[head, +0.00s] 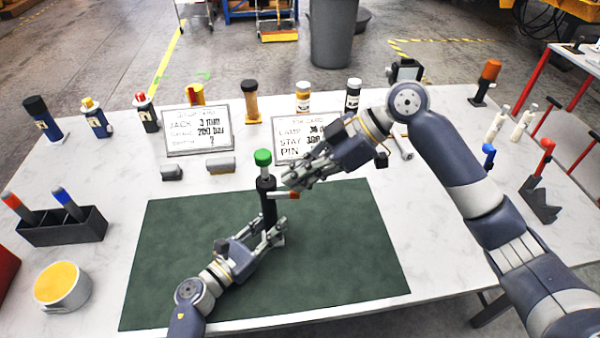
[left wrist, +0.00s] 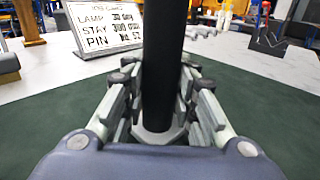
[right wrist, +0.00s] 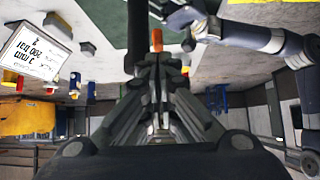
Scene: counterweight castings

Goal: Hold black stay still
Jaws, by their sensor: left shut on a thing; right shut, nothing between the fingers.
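The black stay (head: 269,212) stands upright on the green mat (head: 180,250), with a green knob (head: 262,157) on top and an orange-tipped side piece (head: 292,195). My left gripper (head: 277,232) is shut around its lower part, and the left wrist view shows the black post (left wrist: 163,60) between the fingers (left wrist: 163,115) above a pale base. My right gripper (head: 288,180) is shut and empty, close to the upper stay near the orange tip. In the right wrist view, the orange tip (right wrist: 157,38) shows just beyond the fingers (right wrist: 158,62); I cannot tell whether they touch.
A black holder (head: 65,227) and a yellow-topped tin (head: 62,286) stand at left. Several bottles and tools line the back and right. The mat's left and right parts are clear.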

